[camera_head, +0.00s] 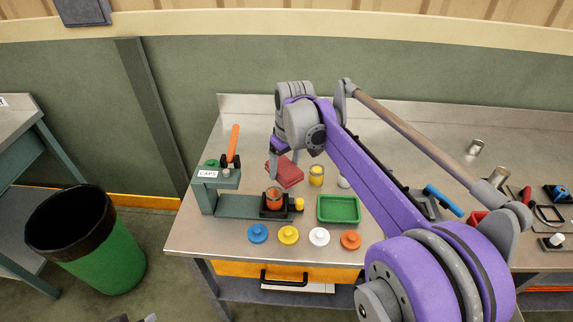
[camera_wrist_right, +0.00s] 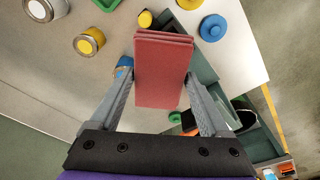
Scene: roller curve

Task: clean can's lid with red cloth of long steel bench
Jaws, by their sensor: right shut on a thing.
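My right gripper (camera_head: 281,167) is shut on the red cloth (camera_head: 290,173), a folded stack of layers, and holds it over the left part of the long steel bench (camera_head: 235,244). The cloth (camera_wrist_right: 163,75) also fills the space between the fingers in the right wrist view. An orange can (camera_head: 274,198) stands in a black holder on the green capping fixture (camera_head: 238,206), just below the cloth in the head view. The cloth looks apart from it. The cloth hides that can in the wrist view. My left gripper cannot be made out.
A yellow can (camera_head: 316,176) stands right of the cloth. A green tray (camera_head: 339,209) and blue (camera_head: 258,233), yellow (camera_head: 289,235), white (camera_head: 319,236) and orange (camera_head: 350,240) caps lie nearby. An orange lever (camera_head: 234,143) rises at the fixture's back. A green bin (camera_head: 100,262) stands left.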

